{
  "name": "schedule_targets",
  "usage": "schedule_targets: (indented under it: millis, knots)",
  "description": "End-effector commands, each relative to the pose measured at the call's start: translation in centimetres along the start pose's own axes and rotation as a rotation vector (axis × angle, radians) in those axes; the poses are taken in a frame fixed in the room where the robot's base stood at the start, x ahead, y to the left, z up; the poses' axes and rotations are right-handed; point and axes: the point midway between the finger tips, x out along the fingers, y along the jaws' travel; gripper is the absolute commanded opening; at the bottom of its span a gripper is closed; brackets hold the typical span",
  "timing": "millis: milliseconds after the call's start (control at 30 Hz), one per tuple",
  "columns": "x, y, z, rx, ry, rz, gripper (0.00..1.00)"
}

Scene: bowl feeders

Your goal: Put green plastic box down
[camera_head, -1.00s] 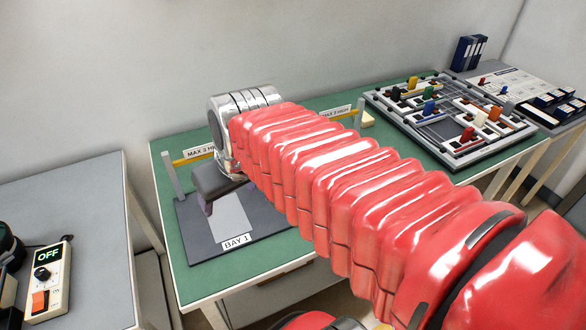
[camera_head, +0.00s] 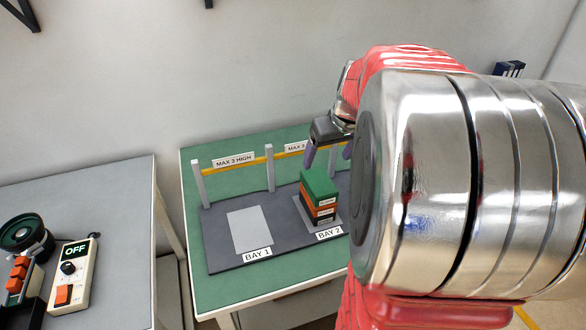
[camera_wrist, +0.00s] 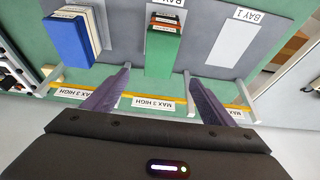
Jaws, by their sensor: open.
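The green plastic box (camera_head: 319,184) is on top of a stack in bay 2, above an orange box (camera_head: 320,202) and a black box (camera_head: 317,216). It also shows in the wrist view (camera_wrist: 162,58), between and beyond my finger ends. My gripper (camera_head: 328,156) is open and empty, just above and behind the stack. In the wrist view its two purple fingers (camera_wrist: 158,76) are wide apart, with no box held between them. The bay 1 plate (camera_head: 249,230) is bare. My arm hides the right part of the rack in the head view.
A yellow rail (camera_head: 240,160) on grey posts, with "MAX 3 HIGH" signs, runs behind the bays. In the wrist view a blue box (camera_wrist: 68,42) stands in the bay left of the stack. A control box (camera_head: 72,272) reading OFF is on the left table.

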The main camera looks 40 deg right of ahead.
Motion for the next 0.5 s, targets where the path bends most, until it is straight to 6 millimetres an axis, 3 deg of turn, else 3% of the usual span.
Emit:
schedule_targets:
  millis: [267, 500]
  knots:
    - [0.2, -0.1, 0.0, -0.001, 0.0, 0.0, 0.78]
    - [2.8, -0.1, 0.1, 0.001, -0.004, -0.002, 0.78]
